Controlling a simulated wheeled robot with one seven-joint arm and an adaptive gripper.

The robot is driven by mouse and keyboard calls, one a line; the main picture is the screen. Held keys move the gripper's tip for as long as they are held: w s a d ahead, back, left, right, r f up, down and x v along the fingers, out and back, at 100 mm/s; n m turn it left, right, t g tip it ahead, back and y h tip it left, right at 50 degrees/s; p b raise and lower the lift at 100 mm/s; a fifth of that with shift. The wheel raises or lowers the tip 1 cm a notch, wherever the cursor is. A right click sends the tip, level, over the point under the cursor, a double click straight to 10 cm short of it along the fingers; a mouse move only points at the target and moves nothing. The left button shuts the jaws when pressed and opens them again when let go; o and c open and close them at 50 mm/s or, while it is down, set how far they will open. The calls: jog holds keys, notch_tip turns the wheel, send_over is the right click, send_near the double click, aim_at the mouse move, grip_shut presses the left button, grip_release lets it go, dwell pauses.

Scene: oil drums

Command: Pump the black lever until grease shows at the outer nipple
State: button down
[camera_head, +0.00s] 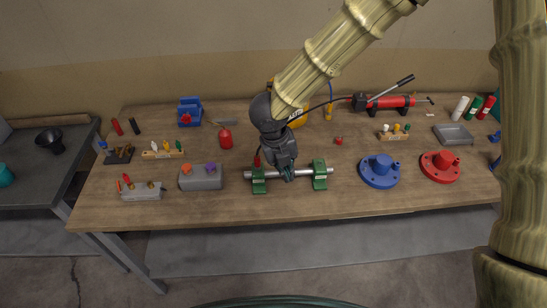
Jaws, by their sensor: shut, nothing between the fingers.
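The red grease pump (392,102) lies at the back right of the bench. Its lever, with a black grip (405,80), slants up to the right above the red barrel. A dark hose (328,102) runs left from the pump and passes behind my arm. My gripper (288,177) is low over the middle of a steel shaft (306,174) held in two green blocks (320,175). The fingers are shut and small in view; whether they touch the shaft cannot be told. No outer nipple or grease can be made out; my gripper and arm hide part of the shaft area.
A blue flange (379,171) and a red flange (440,166) lie right of the shaft. A grey block (201,177) with coloured knobs stands to its left. A red can (225,138) and blue box (190,111) stand behind. Bare wood lies along the front edge.

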jog(key=s+d+f+n+t, duration=0.1)
jog(key=s+d+f+n, duration=0.25)
jog(key=f+n, duration=0.25)
jog(key=s+d+f+n+h, duration=0.1)
jog(key=s+d+f+n, duration=0.3)
jog(key=f, duration=0.3)
jog(key=s+d+f+n+t, duration=0.1)
jog(key=s+d+f+n, duration=0.1)
jog(key=d+f+n, duration=0.35)
jog(key=s+d+f+n+g+y+b, duration=0.1)
jog(key=s+f+n+b, duration=0.6)
jog(key=f, duration=0.5)
jog(key=s+f+n+g+y+b, duration=0.2)
jog(key=s+f+n+b, duration=0.6)
jog(key=s+f+n, duration=0.3)
jog(key=s+f, duration=0.2)
jog(key=s, duration=0.1)
jog(key=shift+d, duration=0.4)
jog(key=shift+s+f, duration=0.1)
